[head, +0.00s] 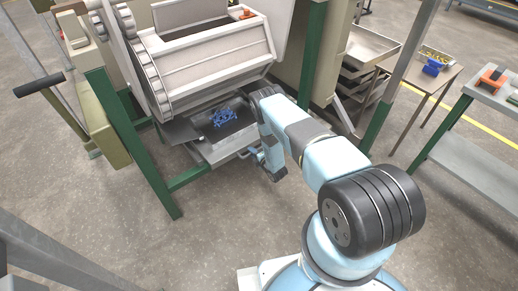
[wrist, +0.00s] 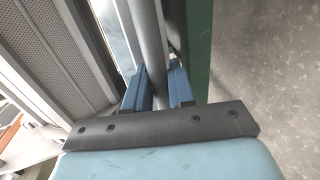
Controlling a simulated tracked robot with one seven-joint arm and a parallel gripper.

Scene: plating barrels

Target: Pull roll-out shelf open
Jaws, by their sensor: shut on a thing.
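The roll-out shelf (head: 221,148) is a grey metal tray low under the plating barrel, with a heap of small blue parts (head: 223,117) on it. My gripper (head: 254,155) is at the shelf's front edge, partly hidden by my own arm in the head view. In the wrist view the two blue fingers of my gripper (wrist: 159,88) are shut on a round grey bar (wrist: 148,40), which looks like the shelf's handle. The shelf's far part is hidden beneath the barrel.
The ribbed barrel (head: 210,60) hangs above the shelf. A green post (head: 135,145) stands to the left and another green leg (head: 375,130) to the right. Stacked trays (head: 365,60) and a side table (head: 425,80) are at the right. The floor (head: 150,245) in front is clear.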

